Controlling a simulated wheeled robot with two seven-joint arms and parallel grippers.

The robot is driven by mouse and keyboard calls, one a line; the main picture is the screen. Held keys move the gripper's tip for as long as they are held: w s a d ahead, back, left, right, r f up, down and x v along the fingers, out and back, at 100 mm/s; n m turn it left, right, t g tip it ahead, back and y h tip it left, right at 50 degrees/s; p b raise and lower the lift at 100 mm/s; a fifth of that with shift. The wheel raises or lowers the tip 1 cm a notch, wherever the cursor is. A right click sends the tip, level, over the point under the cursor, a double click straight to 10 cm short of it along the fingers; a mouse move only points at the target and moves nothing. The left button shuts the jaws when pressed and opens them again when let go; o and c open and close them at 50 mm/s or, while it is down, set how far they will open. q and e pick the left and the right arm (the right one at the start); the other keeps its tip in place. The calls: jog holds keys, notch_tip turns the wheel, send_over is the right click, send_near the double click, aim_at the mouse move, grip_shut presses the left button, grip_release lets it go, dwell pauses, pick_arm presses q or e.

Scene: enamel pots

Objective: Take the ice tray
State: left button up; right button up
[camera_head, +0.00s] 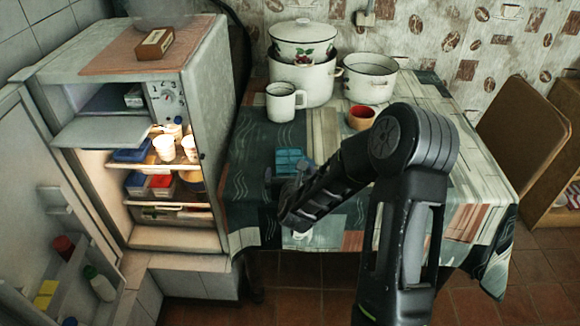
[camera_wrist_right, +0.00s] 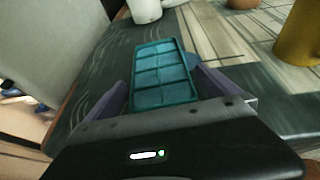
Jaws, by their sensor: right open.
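The ice tray (camera_head: 291,162) is a teal, rectangular tray with square compartments, lying on the patterned tablecloth at the left part of the table. It also shows in the right wrist view (camera_wrist_right: 162,72), just ahead of and between the fingers. My right gripper (camera_wrist_right: 162,85) is open, with a finger on each side of the tray's near end. In the head view my right arm hides most of this gripper (camera_head: 283,178) and the near edge of the tray. I cannot tell whether the fingers touch the tray. My left gripper is not in view.
A white mug (camera_head: 284,103), a red-orange cup (camera_head: 361,118), a white pot (camera_head: 369,80) and a large pot with a smaller lidded one (camera_head: 303,79) stand behind the tray. The open fridge (camera_head: 205,130) is close on the left. A chair (camera_head: 522,128) stands right.

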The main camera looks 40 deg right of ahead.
jog(key=shift+w+d+f, duration=0.1)
jog(key=shift+c, duration=0.2)
dwell(0.4)
jog(key=c, duration=1.6)
jog(key=shift+r, duration=0.25)
notch_tip(320, 180, up, 10)
jog(key=shift+f, duration=0.15)
dwell(0.3)
dwell(0.7)
